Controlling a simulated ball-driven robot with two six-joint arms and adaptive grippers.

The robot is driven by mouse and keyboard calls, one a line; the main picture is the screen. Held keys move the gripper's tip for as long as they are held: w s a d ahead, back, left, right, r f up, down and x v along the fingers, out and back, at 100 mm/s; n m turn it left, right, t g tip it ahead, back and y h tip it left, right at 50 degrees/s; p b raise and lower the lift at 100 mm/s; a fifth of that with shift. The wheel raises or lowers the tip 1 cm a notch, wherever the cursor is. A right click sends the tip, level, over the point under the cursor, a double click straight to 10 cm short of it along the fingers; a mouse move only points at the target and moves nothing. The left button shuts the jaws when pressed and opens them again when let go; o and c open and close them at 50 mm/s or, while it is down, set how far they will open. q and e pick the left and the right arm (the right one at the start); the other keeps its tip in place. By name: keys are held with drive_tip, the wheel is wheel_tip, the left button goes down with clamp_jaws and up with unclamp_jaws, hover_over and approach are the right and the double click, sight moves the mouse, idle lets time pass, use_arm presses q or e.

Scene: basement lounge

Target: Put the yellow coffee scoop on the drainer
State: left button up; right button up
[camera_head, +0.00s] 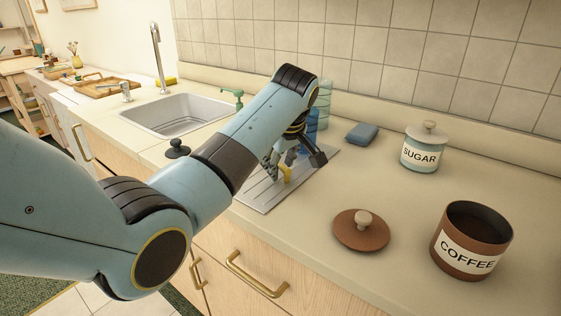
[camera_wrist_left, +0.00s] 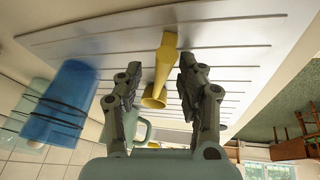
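The yellow coffee scoop (camera_wrist_left: 163,68) shows between the fingers of my left gripper (camera_wrist_left: 160,68) in the left wrist view, with a gap to the left-hand finger. The scoop appears to rest on the grooved metal drainer (camera_wrist_left: 95,42). In the head view the scoop (camera_head: 286,174) is partly hidden by my left gripper (camera_head: 283,165), which is low over the drainer (camera_head: 263,193). The fingers look parted, not closed on the scoop. My right gripper is not in view.
A blue tumbler (camera_wrist_left: 62,105) stands by the drainer's back edge. A blue sponge (camera_head: 362,133), sugar jar (camera_head: 423,151), brown lid (camera_head: 361,232) and open coffee canister (camera_head: 470,243) stand to the right. The sink (camera_head: 180,115) is left. Counter between sponge and lid is clear.

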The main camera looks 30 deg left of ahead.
use_arm(q)
drive_tip(key=shift+r, duration=0.1)
drive_tip(key=shift+r, duration=0.25)
drive_tip(key=v, duration=1.2)
drive_tip(key=shift+f, duration=0.15)
